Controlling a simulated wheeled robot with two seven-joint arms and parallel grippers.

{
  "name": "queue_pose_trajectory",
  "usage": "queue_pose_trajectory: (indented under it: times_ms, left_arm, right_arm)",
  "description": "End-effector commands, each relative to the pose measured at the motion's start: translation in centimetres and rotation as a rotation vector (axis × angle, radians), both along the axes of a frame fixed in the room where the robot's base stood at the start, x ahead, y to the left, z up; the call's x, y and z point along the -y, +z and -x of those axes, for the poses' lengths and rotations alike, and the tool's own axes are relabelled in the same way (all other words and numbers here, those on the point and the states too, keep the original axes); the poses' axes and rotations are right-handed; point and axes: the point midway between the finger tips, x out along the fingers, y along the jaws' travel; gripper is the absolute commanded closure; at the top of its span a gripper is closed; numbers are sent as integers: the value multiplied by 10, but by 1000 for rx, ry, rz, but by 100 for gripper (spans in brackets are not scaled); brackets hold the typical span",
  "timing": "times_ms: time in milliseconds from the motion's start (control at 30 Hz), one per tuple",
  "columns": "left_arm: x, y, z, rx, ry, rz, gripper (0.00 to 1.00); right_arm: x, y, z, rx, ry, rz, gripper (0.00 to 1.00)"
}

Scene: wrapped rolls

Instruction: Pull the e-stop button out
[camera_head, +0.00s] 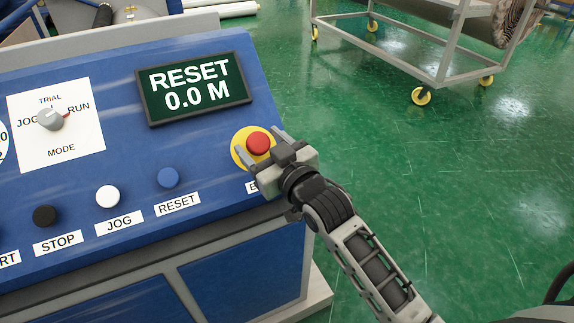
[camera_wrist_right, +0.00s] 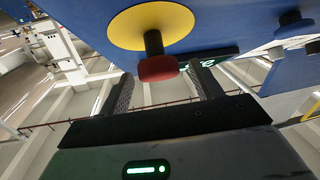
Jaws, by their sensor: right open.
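The e-stop button (camera_head: 258,143) is a red mushroom head on a yellow round plate (camera_head: 238,152) at the right end of the blue control panel (camera_head: 200,115). In the right wrist view its red head (camera_wrist_right: 158,68) stands off the yellow plate (camera_wrist_right: 125,28) on a dark stem. My right gripper (camera_head: 262,143) is open, with one finger on each side of the button. In the right wrist view the fingertips (camera_wrist_right: 162,85) are apart, with gaps between them and the red head. My left gripper is not in view.
A screen (camera_head: 193,88) reads RESET 0.0 M. Blue RESET (camera_head: 168,177), white JOG (camera_head: 107,196) and black STOP (camera_head: 45,215) buttons sit left of the e-stop. A mode knob (camera_head: 52,119) is further left. A wheeled cart (camera_head: 440,75) stands behind on open green floor (camera_head: 470,190).

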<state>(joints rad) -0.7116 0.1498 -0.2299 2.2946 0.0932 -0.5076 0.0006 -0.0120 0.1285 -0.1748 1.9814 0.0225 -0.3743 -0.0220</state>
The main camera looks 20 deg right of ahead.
Motion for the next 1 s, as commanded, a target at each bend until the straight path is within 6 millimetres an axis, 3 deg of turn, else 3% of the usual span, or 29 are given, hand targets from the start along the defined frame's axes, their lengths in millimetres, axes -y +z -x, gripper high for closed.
queue_pose_trajectory:
  times_ms: [500,700,1000]
  left_arm:
    - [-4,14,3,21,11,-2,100]
    - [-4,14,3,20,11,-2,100]
    - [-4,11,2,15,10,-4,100]
  right_arm:
    - [21,-1,115,-4,0,1,35]
    - [26,0,138,-2,0,0,35]
    - [27,1,145,1,0,0,35]
